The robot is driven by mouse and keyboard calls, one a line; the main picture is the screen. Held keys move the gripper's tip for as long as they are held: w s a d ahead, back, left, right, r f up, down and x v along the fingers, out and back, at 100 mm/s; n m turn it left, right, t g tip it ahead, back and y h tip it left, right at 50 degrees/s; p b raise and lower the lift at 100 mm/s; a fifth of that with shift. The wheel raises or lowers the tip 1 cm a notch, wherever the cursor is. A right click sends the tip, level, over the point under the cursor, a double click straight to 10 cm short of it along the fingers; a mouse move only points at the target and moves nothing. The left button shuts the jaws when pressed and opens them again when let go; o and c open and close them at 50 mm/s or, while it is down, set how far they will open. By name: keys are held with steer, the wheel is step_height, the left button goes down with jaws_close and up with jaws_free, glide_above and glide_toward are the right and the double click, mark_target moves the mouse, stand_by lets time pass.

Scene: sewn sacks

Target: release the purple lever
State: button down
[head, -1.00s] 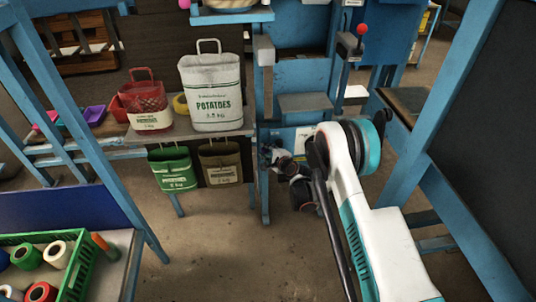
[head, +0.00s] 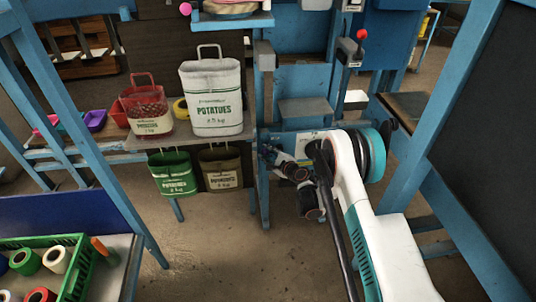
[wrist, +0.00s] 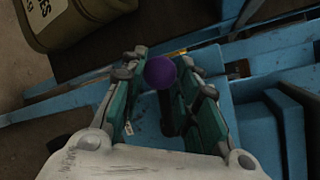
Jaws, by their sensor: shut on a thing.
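The purple lever shows in the wrist view as a round purple knob (wrist: 160,73) on a dark stem, in front of blue metalwork. My gripper (wrist: 162,84) has its two green-sided fingers on either side of the knob and stem and is shut on the lever. In the head view my gripper (head: 272,156) is low at the blue machine frame, right of the hanging sacks. The purple knob cannot be made out there.
A white potato sack (head: 212,98) and a red sack (head: 149,108) stand on a shelf left of my gripper. A green sack (head: 174,174) and a brown sack (head: 221,168) hang below. A red-knobbed lever (head: 361,36) stands at upper right. Open floor lies in front.

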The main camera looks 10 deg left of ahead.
steer(key=shift+d+f, duration=0.15)
steer(key=shift+d, duration=0.05)
steer(key=c, duration=1.2)
jaws_free()
steer(key=shift+d, duration=0.1)
steer(key=shift+c, duration=0.2)
steer(key=v, duration=0.7)
steer(key=shift+s, duration=0.2)
